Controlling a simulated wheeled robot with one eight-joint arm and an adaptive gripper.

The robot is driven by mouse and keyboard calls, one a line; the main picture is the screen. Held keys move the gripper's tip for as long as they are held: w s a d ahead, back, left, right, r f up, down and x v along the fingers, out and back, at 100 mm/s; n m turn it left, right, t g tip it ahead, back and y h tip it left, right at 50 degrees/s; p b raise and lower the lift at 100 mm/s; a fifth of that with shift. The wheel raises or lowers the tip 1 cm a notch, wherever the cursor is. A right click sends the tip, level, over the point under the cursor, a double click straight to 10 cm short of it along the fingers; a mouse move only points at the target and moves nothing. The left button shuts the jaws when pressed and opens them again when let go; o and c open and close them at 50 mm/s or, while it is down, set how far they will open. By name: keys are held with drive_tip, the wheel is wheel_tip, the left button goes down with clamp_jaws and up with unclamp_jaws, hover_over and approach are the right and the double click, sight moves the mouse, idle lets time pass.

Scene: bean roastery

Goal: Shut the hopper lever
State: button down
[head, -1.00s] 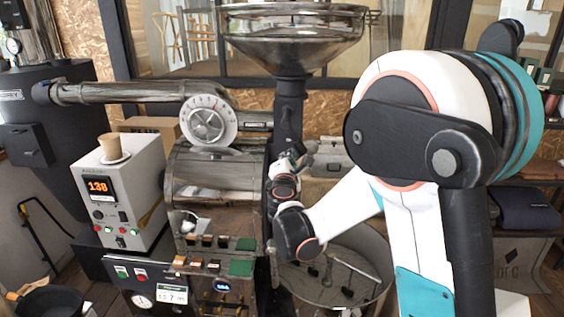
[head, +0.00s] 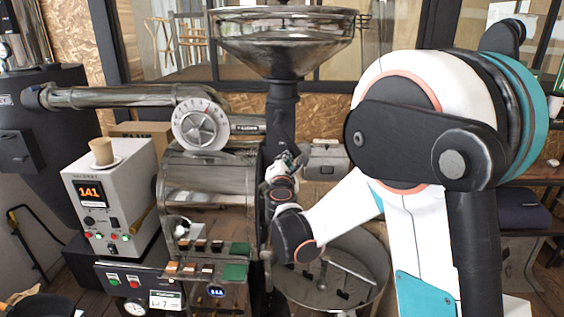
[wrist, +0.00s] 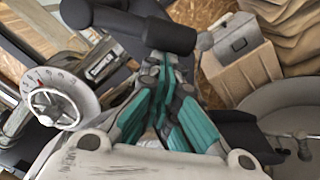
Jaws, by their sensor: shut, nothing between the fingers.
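The hopper (head: 285,35) is a wide metal funnel on a black neck (head: 282,105) at the upper middle of the head view. My gripper (head: 298,155) is close beside the lower neck, partly hidden by my own arm. In the wrist view my gripper (wrist: 168,62) has teal fingers, shut and empty.
A round dial (head: 201,124) sits left of the neck, above the roaster drum (head: 205,185). A control box (head: 108,200) with a cup on top stands at left. The round cooling tray (head: 365,270) lies below my arm.

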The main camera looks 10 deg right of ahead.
sight(297, 153)
drive_tip(key=d+n, duration=0.1)
drive_tip(key=d+r+n, duration=0.1)
drive_tip(key=n, duration=0.1)
drive_tip(key=s+d+n+b, duration=0.1)
drive_tip(key=shift+d+r+n, duration=0.3)
drive_tip(key=shift+d+n, duration=0.1)
drive_tip(key=shift+s+d+r+n, duration=0.2)
drive_tip(key=shift+d+r+n, duration=0.55)
drive_tip(key=shift+r+n, duration=0.3)
drive_tip(key=shift+s+d+r+n, duration=0.2)
drive_tip(key=shift+d+r+n, duration=0.6)
drive_tip(key=shift+n, duration=0.35)
drive_tip(key=shift+a+r, duration=0.1)
drive_tip(key=shift+r, duration=0.05)
